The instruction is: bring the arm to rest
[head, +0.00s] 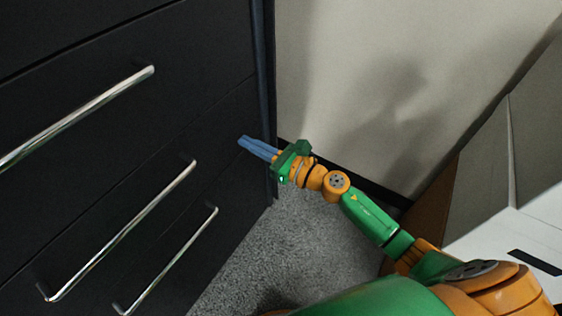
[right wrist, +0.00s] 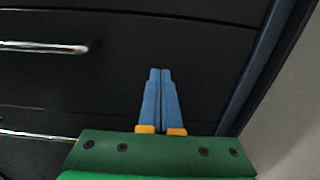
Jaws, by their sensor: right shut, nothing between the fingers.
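My right arm reaches in from the lower right in the head view, with orange and green links. My right gripper (head: 243,141) has two blue fingers pressed together with nothing between them. It is in front of the right end of a dark drawer cabinet (head: 100,120), near its blue edge strip (head: 262,60). In the right wrist view, the shut fingers (right wrist: 159,72) point at the dark drawer fronts (right wrist: 210,60). I cannot tell whether the fingertips touch the cabinet. My left gripper is not in view.
Long chrome handles stick out from the drawers: an upper one (head: 85,115), a middle one (head: 125,230) and a lower one (head: 165,260). A pale wall (head: 340,70) stands behind. Grey carpet (head: 300,245) is clear below. A white surface (head: 520,235) lies at the right.

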